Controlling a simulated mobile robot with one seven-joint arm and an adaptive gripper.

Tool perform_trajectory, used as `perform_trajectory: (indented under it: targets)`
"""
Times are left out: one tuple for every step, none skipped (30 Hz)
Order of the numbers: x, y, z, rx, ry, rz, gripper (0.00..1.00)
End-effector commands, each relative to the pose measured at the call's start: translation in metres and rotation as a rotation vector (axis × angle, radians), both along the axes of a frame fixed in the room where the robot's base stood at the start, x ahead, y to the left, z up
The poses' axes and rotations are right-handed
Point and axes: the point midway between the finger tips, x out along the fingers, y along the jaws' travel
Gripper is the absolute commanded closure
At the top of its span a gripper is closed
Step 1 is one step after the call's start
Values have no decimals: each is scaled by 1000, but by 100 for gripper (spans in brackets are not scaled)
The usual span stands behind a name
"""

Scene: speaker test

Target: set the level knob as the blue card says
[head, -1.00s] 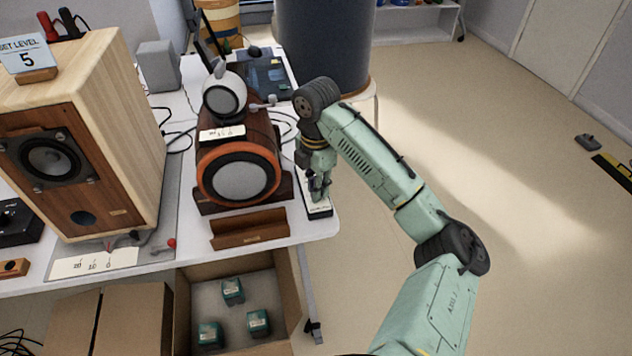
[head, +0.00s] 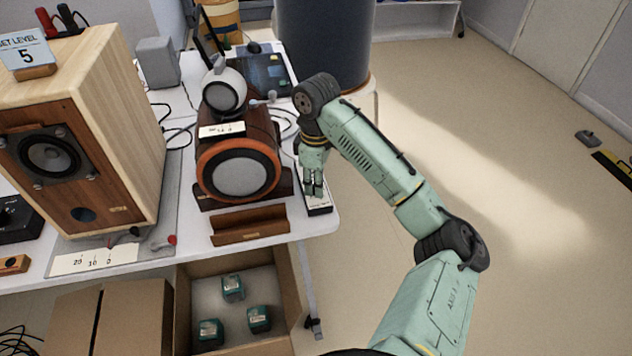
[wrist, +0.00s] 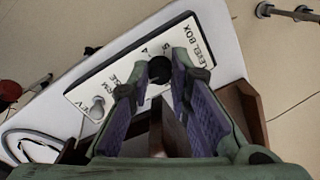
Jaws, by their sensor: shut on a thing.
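The blue card (head: 26,52) reads "SET LEVEL 5" and stands on top of the large wooden speaker at the left. The level box (head: 319,208), a white-topped plate with a dark edge, lies at the right end of the table; it also shows in the wrist view (wrist: 205,40). Its black level knob (wrist: 160,70) is between my fingertips, beside printed marks 4 and 5. My gripper (head: 315,190) points down and is shut on the knob; its two fingers show in the wrist view (wrist: 157,78). The knob's pointer cannot be made out.
A small metal toggle (wrist: 97,108) stands on the box near one finger. A round-fronted brown speaker (head: 240,172) stands left of my gripper, with a brown wooden tray (head: 248,226) in front. An open carton (head: 288,300) with green boxes sits below.

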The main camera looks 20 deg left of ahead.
Motion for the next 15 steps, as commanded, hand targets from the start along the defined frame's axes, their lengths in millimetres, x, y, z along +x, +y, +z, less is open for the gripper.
perform_trajectory:
  targets:
    - [0, 0, 0, 0, -1, -42, 100]
    - [0, 0, 0, 0, -1, -71, 100]
    - [0, 0, 0, 0, -1, -109, 100]
    - [0, 0, 0, 0, -1, -137, 100]
    - [0, 0, 0, 0, -1, -166, 100]
    - [0, 0, 0, 0, -1, -204, 100]
    - [0, 0, 0, 0, -1, -232, 100]
    - [0, 0, 0, 0, -1, -261, 100]
    - [0, 0, 0, 0, -1, -299, 100]
    - [0, 0, 0, 0, -1, -327, 100]
    - [0, 0, 0, 0, -1, -356, 100]
    - [0, 0, 0, 0, -1, -394, 100]
    - [0, 0, 0, 0, -1, -422, 100]
    - [0, 0, 0, 0, -1, -451, 100]
    - [0, 0, 0, 0, -1, -489, 100]
